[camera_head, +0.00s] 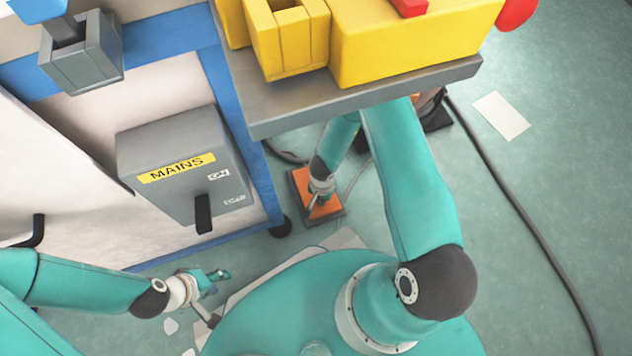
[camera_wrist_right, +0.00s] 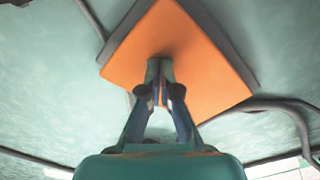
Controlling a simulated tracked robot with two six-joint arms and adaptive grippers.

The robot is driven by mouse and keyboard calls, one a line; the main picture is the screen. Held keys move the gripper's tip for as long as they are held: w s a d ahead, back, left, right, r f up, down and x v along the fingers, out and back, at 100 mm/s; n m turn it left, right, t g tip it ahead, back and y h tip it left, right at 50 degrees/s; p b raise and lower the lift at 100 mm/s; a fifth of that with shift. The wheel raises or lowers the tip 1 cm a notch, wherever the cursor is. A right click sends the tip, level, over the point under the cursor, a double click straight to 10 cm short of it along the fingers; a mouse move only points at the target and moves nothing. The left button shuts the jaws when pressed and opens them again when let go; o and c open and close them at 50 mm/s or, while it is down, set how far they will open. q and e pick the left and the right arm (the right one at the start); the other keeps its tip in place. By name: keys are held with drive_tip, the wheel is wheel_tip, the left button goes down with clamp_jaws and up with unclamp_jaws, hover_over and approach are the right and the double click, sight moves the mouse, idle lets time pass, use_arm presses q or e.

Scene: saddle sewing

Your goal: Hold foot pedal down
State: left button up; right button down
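The foot pedal (camera_head: 331,207) is an orange square plate with a dark edge, on the floor below the grey worktop. It fills the upper middle of the right wrist view (camera_wrist_right: 208,75). My right gripper (camera_head: 314,205) reaches down over the pedal. In the right wrist view its fingertips (camera_wrist_right: 160,72) are together, with nothing seen between them, and lie over the orange face. Whether they press on it cannot be told. My left gripper (camera_head: 218,277) is low at the left, away from the pedal; its finger gap is unclear.
A grey worktop (camera_head: 365,96) with a yellow machine (camera_head: 415,45) overhangs the pedal area. A grey MAINS switch box (camera_head: 180,150) sits on the blue-framed cabinet. A dark cable (camera_head: 520,213) runs along the floor at the right. A pale sheet (camera_head: 501,115) lies on open floor.

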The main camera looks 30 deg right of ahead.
idle(0.3)
wheel_tip(320, 180, up, 6)
drive_tip(key=p, duration=0.5)
drive_tip(key=shift+r, duration=0.1)
wheel_tip(320, 180, up, 7)
idle(0.6)
